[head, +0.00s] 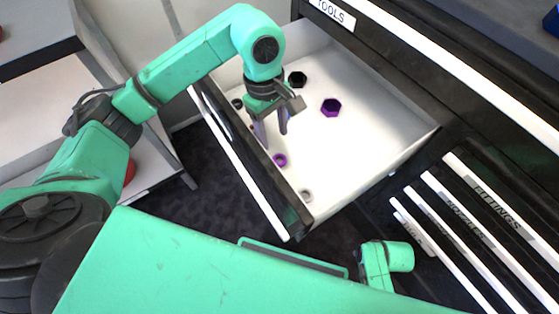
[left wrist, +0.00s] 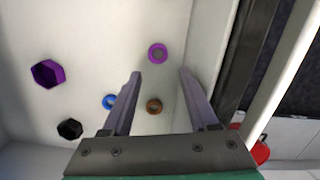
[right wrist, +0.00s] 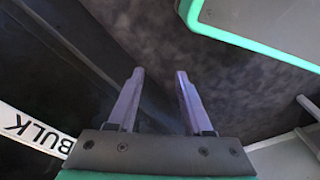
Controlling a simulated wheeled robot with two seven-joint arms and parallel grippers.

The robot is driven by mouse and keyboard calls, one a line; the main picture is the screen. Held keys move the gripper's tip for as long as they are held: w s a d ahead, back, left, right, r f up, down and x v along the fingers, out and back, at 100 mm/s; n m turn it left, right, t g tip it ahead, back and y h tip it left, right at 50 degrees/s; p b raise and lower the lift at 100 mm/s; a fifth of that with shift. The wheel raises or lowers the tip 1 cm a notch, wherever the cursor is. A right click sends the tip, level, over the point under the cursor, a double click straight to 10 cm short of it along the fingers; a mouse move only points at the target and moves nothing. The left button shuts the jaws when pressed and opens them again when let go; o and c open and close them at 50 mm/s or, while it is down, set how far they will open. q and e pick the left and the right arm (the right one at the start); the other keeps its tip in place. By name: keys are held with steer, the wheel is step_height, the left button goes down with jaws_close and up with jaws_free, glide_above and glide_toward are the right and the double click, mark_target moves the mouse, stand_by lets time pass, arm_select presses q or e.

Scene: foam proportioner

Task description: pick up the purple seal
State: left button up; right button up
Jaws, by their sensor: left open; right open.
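The purple seal (head: 280,160) is a small ring on the white floor of the open drawer, near its front wall. In the left wrist view the purple seal (left wrist: 158,53) shows just beyond the fingertips, in line with the gap between them. My left gripper (head: 273,137) is open and empty over the drawer, pointing down; it also shows in the left wrist view (left wrist: 160,75). My right gripper (right wrist: 160,75) is open and empty, away from the drawer, over dark floor.
A purple hexagonal piece (head: 331,107) and a black one (head: 297,79) lie deeper in the drawer. A blue ring (left wrist: 109,101), a brown ring (left wrist: 154,106) and a grey ring (head: 306,196) lie nearby. The drawer's front wall (head: 245,165) stands close to the seal.

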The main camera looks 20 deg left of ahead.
mark_target(279, 159)
arm_select(q)
steer(key=f, duration=0.2)
steer(key=d+f, duration=0.1)
steer(key=f, duration=0.2)
steer(key=f+b, duration=0.1)
steer(key=f, duration=0.2)
steer(key=shift+s+d+f, duration=0.1)
steer(key=shift+d+f, duration=0.05)
steer(key=shift+f, duration=0.1)
jaws_close()
arm_select(e)
steer(key=shift+w+a+r, duration=0.2)
steer(key=shift+w+r, duration=0.05)
steer(key=shift+r, duration=0.35)
steer(key=shift+w+a+r, duration=0.15)
steer(key=shift+w+r, duration=0.1)
steer(key=shift+r, duration=0.35)
arm_select(q)
steer(key=shift+r, duration=0.15)
